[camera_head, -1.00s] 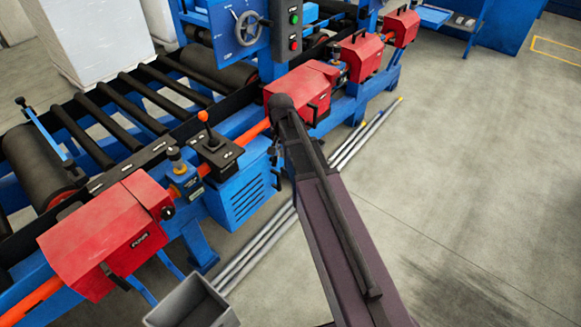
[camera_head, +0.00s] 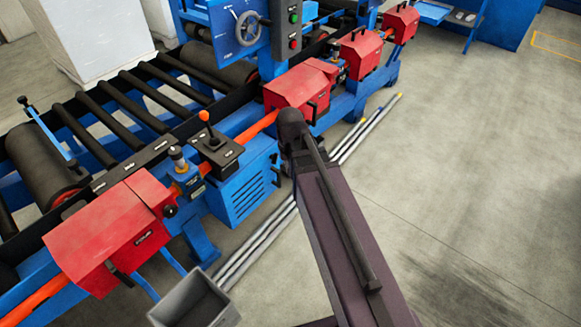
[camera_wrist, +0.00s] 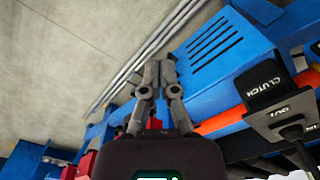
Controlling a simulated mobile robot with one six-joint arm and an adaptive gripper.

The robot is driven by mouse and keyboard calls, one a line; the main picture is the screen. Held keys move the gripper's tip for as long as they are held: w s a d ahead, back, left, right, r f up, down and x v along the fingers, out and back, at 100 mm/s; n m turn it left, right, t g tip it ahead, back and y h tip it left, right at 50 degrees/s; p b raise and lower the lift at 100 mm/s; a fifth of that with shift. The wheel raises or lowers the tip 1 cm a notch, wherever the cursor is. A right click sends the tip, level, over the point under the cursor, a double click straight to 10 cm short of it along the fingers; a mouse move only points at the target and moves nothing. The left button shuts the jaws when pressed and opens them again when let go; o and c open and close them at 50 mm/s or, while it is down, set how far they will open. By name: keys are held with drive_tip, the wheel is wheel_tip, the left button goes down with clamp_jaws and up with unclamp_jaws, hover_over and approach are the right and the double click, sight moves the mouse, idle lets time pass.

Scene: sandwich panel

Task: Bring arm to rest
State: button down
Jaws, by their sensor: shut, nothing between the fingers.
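My gripper (camera_wrist: 159,75) shows in the wrist view with its two fingers together, shut and empty. The blue vented cabinet of the machine (camera_wrist: 212,48) is behind and right of the fingertips in that view. In the head view my arm reaches up from the bottom edge, and its dark rounded joint lies in front of the machine near a red housing (camera_head: 297,88). My gripper itself is hidden in the head view.
A lever box marked CLUTCH (camera_wrist: 268,88) is right of my gripper; it also shows in the head view (camera_head: 215,152). Black rollers (camera_head: 98,103) lie behind. Long metal rods (camera_head: 258,243) and a grey bin (camera_head: 196,300) are on the floor side. Open floor (camera_head: 470,170) lies right.

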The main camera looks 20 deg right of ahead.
drive_tip(key=shift+s, duration=0.15)
drive_tip(key=shift+n, duration=0.9)
drive_tip(key=s, duration=0.2)
drive_tip(key=s+r+p, duration=0.1)
drive_tip(key=s, duration=0.2)
drive_tip(key=shift+d+r, duration=0.1)
drive_tip(key=shift+d, duration=0.05)
drive_tip(key=shift+w, duration=0.1)
drive_tip(key=c, duration=0.6)
unclamp_jaws()
